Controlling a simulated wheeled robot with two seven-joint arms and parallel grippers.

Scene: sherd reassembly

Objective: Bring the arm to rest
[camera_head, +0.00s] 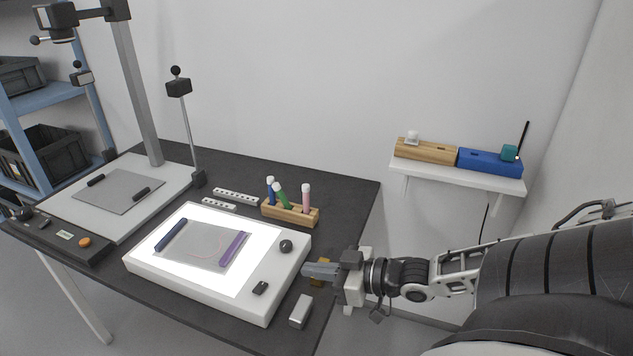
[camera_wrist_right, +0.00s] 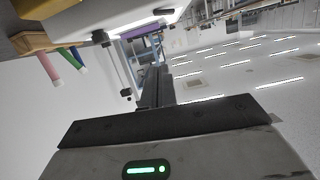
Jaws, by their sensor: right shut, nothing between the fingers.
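My right gripper (camera_head: 308,270) comes in from the right and hangs over the right edge of the dark table, beside the light box. Its fingers are together with nothing between them. In the right wrist view its closed fingers (camera_wrist_right: 155,88) point away from the camera. My left gripper does not show in the head view.
A lit white light box (camera_head: 276,292) bears a grey sheet between a blue bar (camera_head: 171,235) and a purple bar (camera_head: 233,248). A wooden pen block (camera_head: 290,213), a silver block (camera_head: 301,311) and a copy stand (camera_head: 137,80) are on the table. A wall shelf (camera_head: 455,175) is at right.

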